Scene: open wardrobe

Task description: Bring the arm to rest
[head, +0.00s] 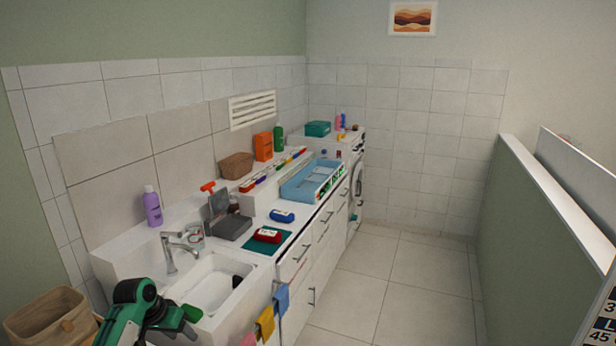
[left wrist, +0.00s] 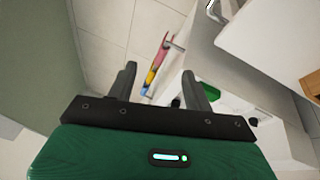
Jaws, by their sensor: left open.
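My left arm (head: 142,305), green and black, comes in at the lower left of the head view, in front of the white sink (head: 215,285). My left gripper (left wrist: 159,76) shows in the left wrist view with its two dark fingers apart and nothing between them. Beyond the fingers in that view hang the pink, yellow and blue cloths (left wrist: 155,72). The fingertips cannot be made out clearly in the head view. My right gripper is in neither view.
A wicker basket (head: 45,318) stands left of my arm. The counter holds a purple bottle (head: 152,207), a red item on a green mat (head: 267,236) and a blue tray (head: 311,180). A low green wall (head: 520,240) bounds the right. The tiled floor (head: 405,285) between is clear.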

